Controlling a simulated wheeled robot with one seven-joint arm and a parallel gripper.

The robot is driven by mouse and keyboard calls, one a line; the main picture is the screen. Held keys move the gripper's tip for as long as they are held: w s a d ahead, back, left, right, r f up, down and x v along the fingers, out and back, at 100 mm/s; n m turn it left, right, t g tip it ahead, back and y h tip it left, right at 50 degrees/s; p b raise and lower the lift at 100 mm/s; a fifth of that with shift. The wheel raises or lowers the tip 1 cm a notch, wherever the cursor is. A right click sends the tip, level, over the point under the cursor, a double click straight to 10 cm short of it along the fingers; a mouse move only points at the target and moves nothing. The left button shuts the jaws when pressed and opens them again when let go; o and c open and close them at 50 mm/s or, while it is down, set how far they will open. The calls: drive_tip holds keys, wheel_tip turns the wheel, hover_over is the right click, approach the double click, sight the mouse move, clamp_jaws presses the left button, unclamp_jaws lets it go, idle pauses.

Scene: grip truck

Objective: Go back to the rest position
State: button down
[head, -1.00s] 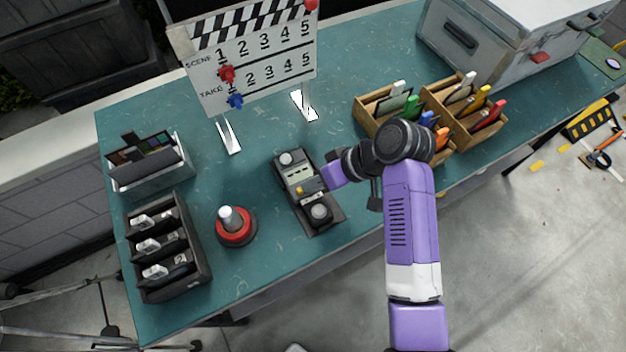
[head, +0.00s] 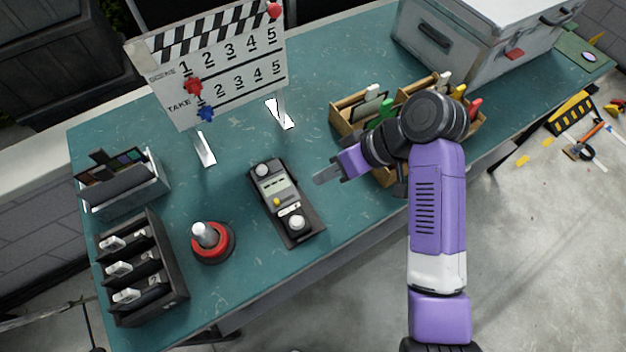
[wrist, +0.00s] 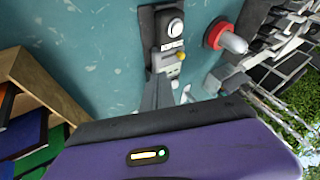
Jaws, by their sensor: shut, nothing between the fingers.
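My gripper (head: 326,175) is shut and empty. In the head view it hangs over the teal table (head: 240,140), pointing left, between a dark handheld meter on its left and the wooden marker box on its right. The meter (head: 284,203) lies on its dark base, with a light display, a yellow button and two round white knobs; the gripper is apart from it. In the wrist view the shut fingers (wrist: 160,92) overlap the lower end of the meter (wrist: 167,40). My purple arm hides part of the marker box.
A clapperboard (head: 215,65) stands at the back. A wooden box (head: 350,120) of markers is close behind my arm. A red-ringed post (head: 212,242), a black rack (head: 145,270) and a grey bin (head: 125,185) stand at left. A metal case (head: 480,45) is at back right.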

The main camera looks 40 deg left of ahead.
drive_tip(key=v, duration=0.3)
